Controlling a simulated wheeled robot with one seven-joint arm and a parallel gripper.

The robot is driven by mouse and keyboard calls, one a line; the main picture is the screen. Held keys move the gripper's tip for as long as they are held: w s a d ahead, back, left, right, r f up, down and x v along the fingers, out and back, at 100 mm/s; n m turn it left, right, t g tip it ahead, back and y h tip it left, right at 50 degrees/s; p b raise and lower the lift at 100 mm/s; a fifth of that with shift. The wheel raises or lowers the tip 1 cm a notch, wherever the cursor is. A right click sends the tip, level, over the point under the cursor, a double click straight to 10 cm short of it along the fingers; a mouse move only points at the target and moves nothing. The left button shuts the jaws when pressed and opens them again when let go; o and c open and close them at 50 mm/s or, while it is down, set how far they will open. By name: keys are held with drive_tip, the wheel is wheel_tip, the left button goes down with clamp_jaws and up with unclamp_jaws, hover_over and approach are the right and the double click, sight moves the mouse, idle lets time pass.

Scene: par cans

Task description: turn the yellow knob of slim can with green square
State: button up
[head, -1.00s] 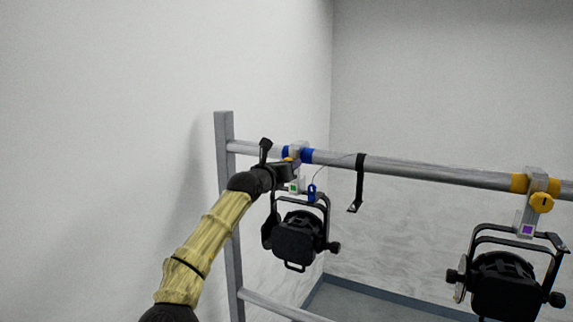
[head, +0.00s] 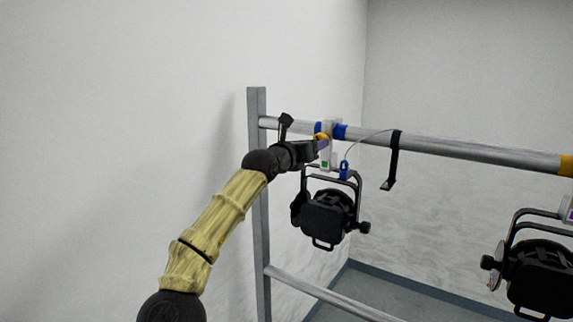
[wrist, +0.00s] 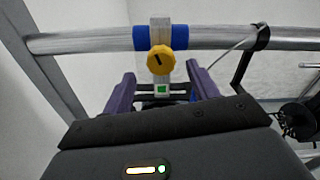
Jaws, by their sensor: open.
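The slim can (head: 327,214) hangs below the upper rail from a clamp marked with a green square (head: 325,164). In the wrist view the green square (wrist: 162,90) sits just below the yellow knob (wrist: 160,60), which has a dark line on its face. The knob also shows in the head view (head: 321,137), partly hidden by my gripper. My gripper (wrist: 160,80) is open, its purple fingers on either side of the clamp, with gaps to the knob. In the head view my gripper (head: 318,148) reaches the clamp from the left.
Blue bands (wrist: 180,37) flank the clamp on the rail (head: 450,150). A black strap (head: 393,160) and a thin cable hang to the right. A second can (head: 541,275) hangs farther right. An upright post (head: 257,200) and white wall stand left.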

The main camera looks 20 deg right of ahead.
drive_tip(key=b+v, duration=0.4)
drive_tip(key=v, duration=0.7)
drive_tip(key=shift+s+a, duration=0.25)
